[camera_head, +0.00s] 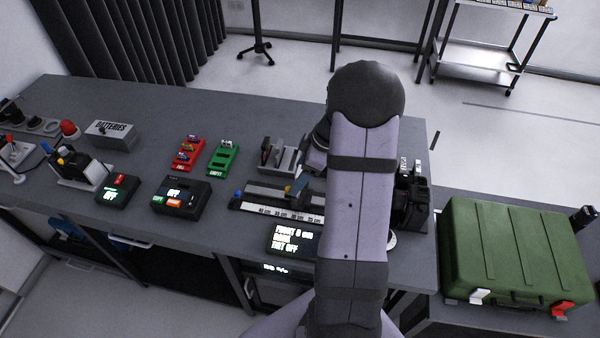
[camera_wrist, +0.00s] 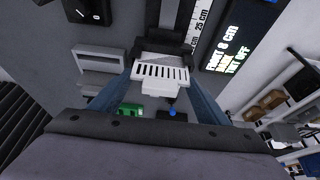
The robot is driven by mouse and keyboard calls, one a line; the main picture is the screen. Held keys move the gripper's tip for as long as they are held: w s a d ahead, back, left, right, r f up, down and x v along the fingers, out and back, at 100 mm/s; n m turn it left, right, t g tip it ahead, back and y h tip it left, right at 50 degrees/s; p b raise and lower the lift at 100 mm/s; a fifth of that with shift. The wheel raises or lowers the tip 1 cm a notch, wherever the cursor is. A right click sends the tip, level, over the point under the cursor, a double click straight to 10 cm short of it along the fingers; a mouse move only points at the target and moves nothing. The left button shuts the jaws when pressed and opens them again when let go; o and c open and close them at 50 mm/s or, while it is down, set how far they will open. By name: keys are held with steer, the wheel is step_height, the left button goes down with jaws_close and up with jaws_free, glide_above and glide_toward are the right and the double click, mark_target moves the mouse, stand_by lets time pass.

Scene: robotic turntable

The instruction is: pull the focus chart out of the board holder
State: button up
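In the wrist view, a white plate with a row of dark bars (camera_wrist: 160,72), which looks like the focus chart, sits at a dark holder (camera_wrist: 161,44) on the rail. My gripper (camera_wrist: 160,76) has its bluish fingers on either side of this plate. Their tips come close to its side edges, and I cannot tell whether they touch it. In the head view, the rail with its centimetre scale (camera_head: 283,210) runs across the bench. My arm hides the rail's right part and most of the gripper there.
A lit display (camera_head: 293,241) stands in front of the rail, and a grey slotted rack (camera_head: 283,156) behind it. Green (camera_head: 223,158) and red (camera_head: 188,156) trays lie to the left. A black device (camera_head: 412,198) stands right of my arm. The bench (camera_head: 205,110) is clear behind the trays.

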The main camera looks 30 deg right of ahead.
steer(key=shift+r, duration=0.25)
steer(key=shift+r+p, duration=1.45)
steer(key=shift+r, duration=1.05)
